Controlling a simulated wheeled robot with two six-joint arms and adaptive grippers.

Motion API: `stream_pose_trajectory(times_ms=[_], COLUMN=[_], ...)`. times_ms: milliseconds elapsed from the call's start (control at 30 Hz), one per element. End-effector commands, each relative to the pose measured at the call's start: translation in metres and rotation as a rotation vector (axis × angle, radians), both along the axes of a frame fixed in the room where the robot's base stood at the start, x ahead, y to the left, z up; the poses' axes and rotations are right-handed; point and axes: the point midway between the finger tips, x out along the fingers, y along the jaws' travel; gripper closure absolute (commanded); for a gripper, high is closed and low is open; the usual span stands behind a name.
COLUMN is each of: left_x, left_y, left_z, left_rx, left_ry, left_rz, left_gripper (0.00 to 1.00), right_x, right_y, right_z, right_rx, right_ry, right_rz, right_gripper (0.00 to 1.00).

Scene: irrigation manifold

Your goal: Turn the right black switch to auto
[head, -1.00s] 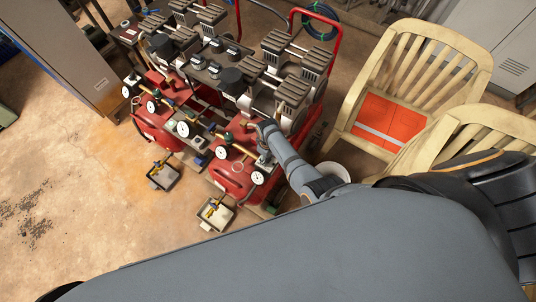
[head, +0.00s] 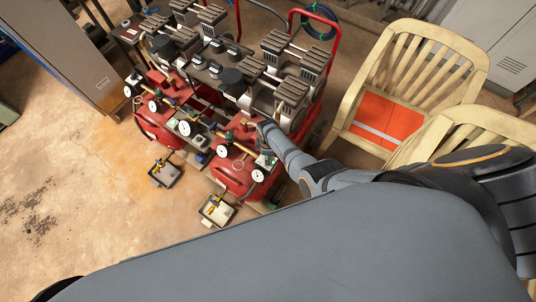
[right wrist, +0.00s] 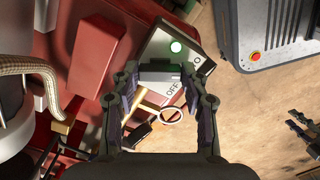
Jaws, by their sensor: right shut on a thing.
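In the right wrist view the switch box has a pale panel (right wrist: 205,68), a green round light and the word OFF; a letter O also shows, with the rest of that label hidden. The black switch (right wrist: 160,73) lies between the fingertips of my right gripper (right wrist: 161,78), which is shut on it. Its exact pointing is hard to tell. In the head view my right gripper (head: 266,158) reaches the right red compressor (head: 233,175), and the switch is too small to read. My left gripper (right wrist: 301,127) shows at the right wrist view's edge, fingers apart and empty.
Red compressor tanks with gauges and hoses crowd around the switch. Small trays (head: 216,211) sit on the floor in front. A grey cabinet (head: 70,45) is at the left. Floor at the left is open.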

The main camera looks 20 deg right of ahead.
Motion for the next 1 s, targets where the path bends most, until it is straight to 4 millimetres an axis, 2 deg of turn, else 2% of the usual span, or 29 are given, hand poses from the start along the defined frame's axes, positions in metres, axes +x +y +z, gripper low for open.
stream_pose_trajectory(times_ms=[433, 467, 600, 1000], left_x=[-0.0003, -0.0004, -0.0005, -0.0022], left_y=[-0.0001, -0.0002, -0.0002, 0.0011], left_z=[0.0001, 0.0, 0.0, 0.0001], left_rx=[0.0, 0.0, 0.0, 0.001], left_ry=[0.0, 0.0, 0.001, 0.002], left_rz=[0.0, 0.0, 0.0, 0.0], left_gripper=[0.6, 0.6, 0.6, 0.6], right_x=[0.0, 0.0, -0.0001, 0.0006], right_y=[0.0011, 0.0011, 0.0009, 0.0006], right_z=[-0.0003, -0.0002, -0.0002, 0.0049], right_rx=[0.002, 0.002, 0.001, 0.001], right_ry=[-0.001, -0.001, 0.0, -0.001], right_rz=[0.011, 0.01, 0.01, 0.009], right_gripper=[0.87, 0.51, 0.32, 0.32])
